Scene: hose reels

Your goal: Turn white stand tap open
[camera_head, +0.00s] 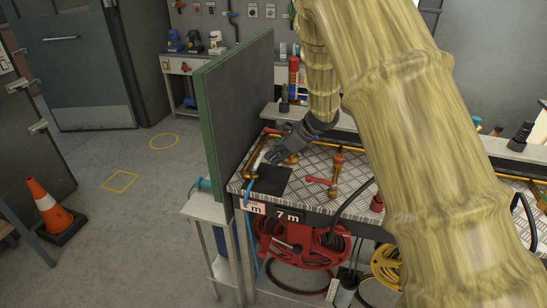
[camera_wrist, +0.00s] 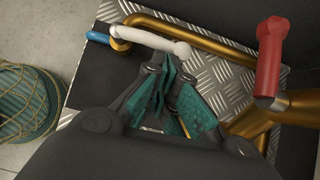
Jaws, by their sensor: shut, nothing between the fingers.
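The white tap handle (camera_wrist: 150,38) is a pale lever at the top of the wrist view, lying across a brass pipe end. It also shows as a small white strip in the head view (camera_head: 261,156), partly hidden by my gripper. A blue hose end (camera_wrist: 97,37) joins the brass fitting (camera_wrist: 119,43) at the lever's left end. My gripper (camera_head: 275,155) is low over the left end of the bench. Its teal-padded fingers (camera_wrist: 168,78) are shut and empty, with tips close to the lever's right part. I cannot tell whether they touch it.
A red-handled tap (camera_wrist: 270,60) on a brass pipe stands to the right; its handle also shows in the head view (camera_head: 320,181). A green-edged panel (camera_head: 235,110) rises left of the bench. Red hose reels (camera_head: 300,240) hang below. Floor with a cone (camera_head: 47,205) lies left.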

